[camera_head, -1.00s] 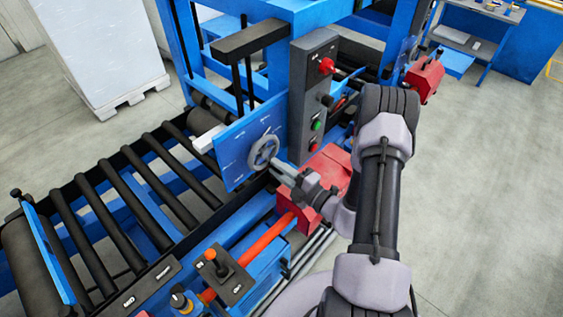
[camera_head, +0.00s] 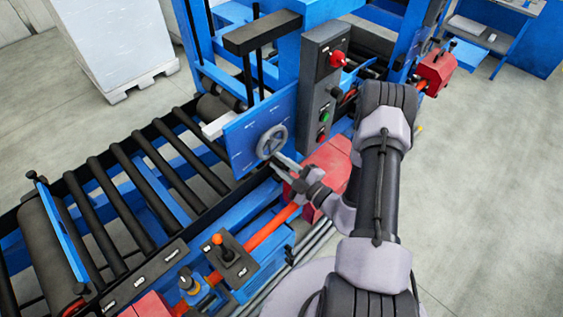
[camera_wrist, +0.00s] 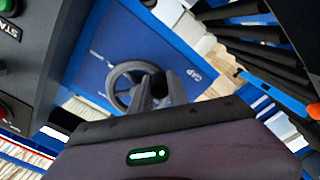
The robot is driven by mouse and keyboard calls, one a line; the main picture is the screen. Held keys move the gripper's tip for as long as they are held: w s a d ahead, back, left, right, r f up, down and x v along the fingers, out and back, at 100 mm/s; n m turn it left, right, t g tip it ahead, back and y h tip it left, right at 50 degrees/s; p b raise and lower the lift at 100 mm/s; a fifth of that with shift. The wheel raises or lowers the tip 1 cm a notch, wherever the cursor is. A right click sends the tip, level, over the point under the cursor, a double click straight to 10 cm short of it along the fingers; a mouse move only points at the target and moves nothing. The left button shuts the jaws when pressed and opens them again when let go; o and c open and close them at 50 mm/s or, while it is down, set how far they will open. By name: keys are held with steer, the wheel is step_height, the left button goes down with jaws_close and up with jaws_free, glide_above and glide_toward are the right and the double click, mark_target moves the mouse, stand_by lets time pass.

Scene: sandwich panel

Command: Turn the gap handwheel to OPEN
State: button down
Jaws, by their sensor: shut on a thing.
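The gap handwheel (camera_head: 271,141) is a grey spoked wheel on a blue panel (camera_head: 240,140). It also shows in the wrist view (camera_wrist: 122,82), with the label GAP to its right. My gripper (camera_head: 278,160) reaches the wheel from the lower right, and its fingers are shut on the rim. In the wrist view my gripper's two fingers (camera_wrist: 161,88) cover the lower right part of the wheel. Small marks on the panel are too blurred to read in the head view.
A grey control box (camera_head: 322,85) with a red knob and a green button stands right of the panel. A roller conveyor (camera_head: 110,195) runs left. A lever box (camera_head: 228,262) with an orange knob is in front. Red housings (camera_head: 325,175) sit beneath my wrist. Open floor lies right.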

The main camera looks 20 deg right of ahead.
steer(key=shift+a+f, duration=0.1)
steer(key=c, duration=1.3)
jaws_free()
steer(key=shift+s, duration=0.1)
steer(key=v, duration=1.7)
steer(key=shift+s+b, duration=0.15)
steer(key=shift+b, duration=0.25)
